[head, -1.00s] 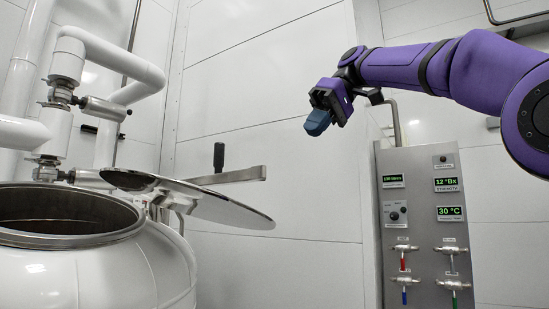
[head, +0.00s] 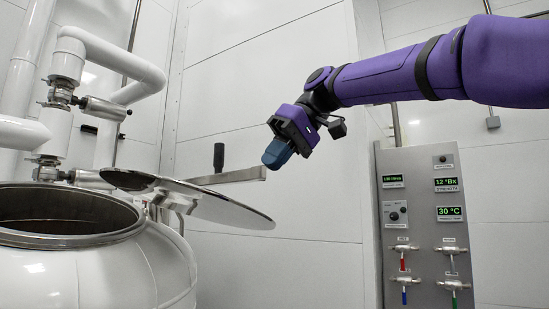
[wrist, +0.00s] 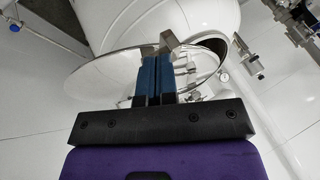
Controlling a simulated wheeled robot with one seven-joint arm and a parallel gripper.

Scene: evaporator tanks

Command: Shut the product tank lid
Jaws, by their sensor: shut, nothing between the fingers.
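The product tank (head: 130,272) is a white rounded vessel at the lower left of the head view, with its round mouth uncovered. Its lid (head: 205,205) is a shiny metal disc, swung open to the right of the mouth and tilted. A flat metal lever arm (head: 235,175) with a black upright knob (head: 219,157) extends from the lid. My gripper (head: 272,160) has blue fingers, shut and empty, just right of the lever's end and apparently apart from it. In the wrist view, the fingers (wrist: 153,78) overlap the lid (wrist: 103,82), hiding part of it.
White pipes with metal valves (head: 62,92) rise behind the tank at left. A grey control panel (head: 425,225) with displays and small taps stands at right. The space between lid and panel is free, with a white wall behind.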

